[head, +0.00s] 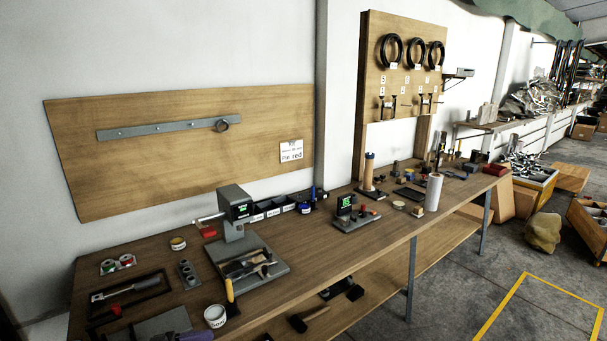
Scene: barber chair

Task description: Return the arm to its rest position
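Neither of my arms nor grippers shows in the head view, so their pose and whether they are open or shut cannot be seen. A long wooden workbench (330,262) runs from the lower left toward the back right. A grey press-like device (235,205) stands on a dark base plate toward its left, with several hand tools lying on the plate.
A small device with a green display (345,205) and a white cylinder (433,192) stand on the bench. A wooden board (200,150) is on the wall. A tall pegboard (400,80) holds black rings. Yellow lines (510,300) mark open floor at right.

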